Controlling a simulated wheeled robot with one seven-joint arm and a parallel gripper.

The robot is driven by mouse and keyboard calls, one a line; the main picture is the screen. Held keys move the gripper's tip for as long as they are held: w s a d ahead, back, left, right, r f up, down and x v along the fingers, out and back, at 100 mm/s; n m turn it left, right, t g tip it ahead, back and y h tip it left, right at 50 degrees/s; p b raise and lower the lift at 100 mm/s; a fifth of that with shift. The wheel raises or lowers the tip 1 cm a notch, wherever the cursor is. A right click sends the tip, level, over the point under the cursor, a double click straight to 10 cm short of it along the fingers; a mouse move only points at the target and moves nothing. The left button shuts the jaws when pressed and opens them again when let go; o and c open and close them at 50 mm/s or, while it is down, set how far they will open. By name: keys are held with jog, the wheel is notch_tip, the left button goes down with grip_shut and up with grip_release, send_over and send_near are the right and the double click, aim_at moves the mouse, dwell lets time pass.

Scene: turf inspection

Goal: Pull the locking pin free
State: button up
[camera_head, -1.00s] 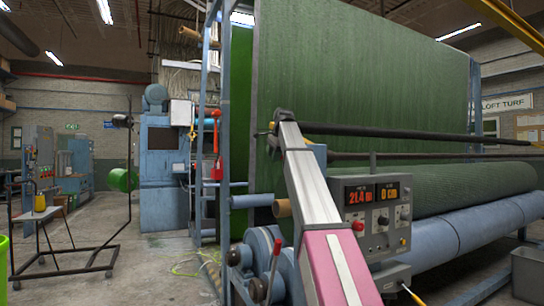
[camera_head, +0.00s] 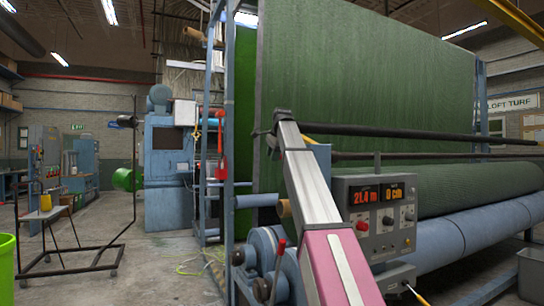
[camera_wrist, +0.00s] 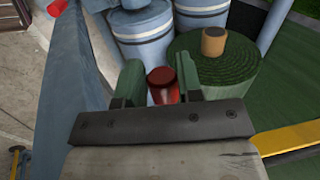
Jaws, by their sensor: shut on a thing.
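In the wrist view, my gripper (camera_wrist: 159,80) has its two dark green fingers on either side of a red, round-topped knob (camera_wrist: 163,77). The knob looks like the head of the locking pin, and the gripper is shut on it. The lower part of the pin is hidden behind the gripper's dark crossbar, so I cannot tell how far it sits in its hole. In the head view my arm reaches up toward the machine frame, and I cannot make out the fingers or the pin there.
A green turf roll (camera_wrist: 224,72) on a brown core and blue rollers (camera_wrist: 146,32) lie just beyond the fingers. A blue frame post (camera_head: 225,200) stands close left of my arm. A control panel (camera_head: 383,215) is at right. Floor at left is open around a wheeled stand (camera_head: 60,262).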

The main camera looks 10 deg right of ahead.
jog(key=shift+a, duration=0.25)
jog(key=shift+s+a, duration=0.15)
jog(key=shift+a, duration=0.15)
jog(key=shift+s+a, duration=0.2)
jog(key=shift+a, duration=0.4)
jog(key=shift+s+a, duration=0.25)
jog(key=shift+a, duration=0.35)
jog(key=shift+s+a, duration=0.3)
jog(key=shift+a, duration=0.6)
jog(key=shift+a, duration=0.3)
jog(key=shift+s+a, duration=0.3)
jog(key=shift+a, duration=0.45)
jog(key=shift+s+a, duration=0.25)
jog(key=shift+a, duration=0.5)
jog(key=shift+s+a, duration=0.1)
jog(key=shift+a, duration=0.25)
jog(key=shift+s+a, duration=0.1)
jog(key=shift+a, duration=0.1)
